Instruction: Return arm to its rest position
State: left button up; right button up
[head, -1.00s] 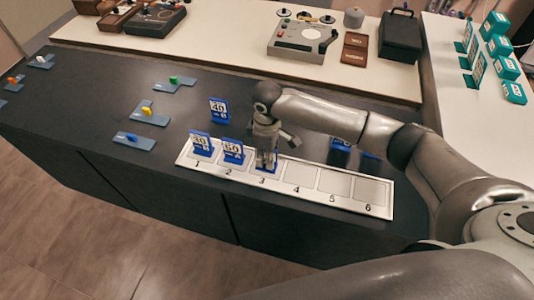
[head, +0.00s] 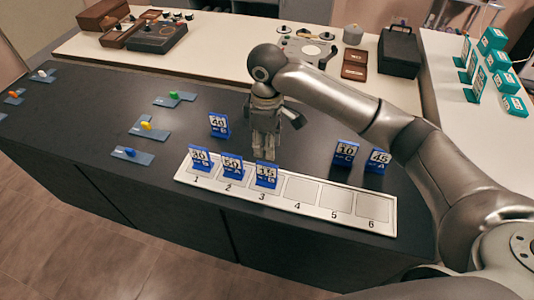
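My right arm (head: 345,100) comes in from the right and reaches over the dark counter. Its gripper (head: 266,155) points down behind slot 3, clear of the cards, with its fingers a little apart and nothing seen between them. A white numbered tray (head: 338,202) lies along the counter's front. Blue cards stand in slot 1 (head: 200,158), slot 2 (head: 232,166) and slot 3 (head: 266,175). Slots 4, 5 and 6 are empty. My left gripper is out of view.
Blue cards stand behind the tray: one at left (head: 219,125), two at right (head: 345,152) (head: 378,160). Flat blue-grey plates with coloured pieces (head: 147,126) lie at left. A pale back bench (head: 220,50) holds devices and a black case (head: 399,52). Teal boxes (head: 501,82) stand at right.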

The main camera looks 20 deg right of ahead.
jog(key=shift+r, duration=0.3)
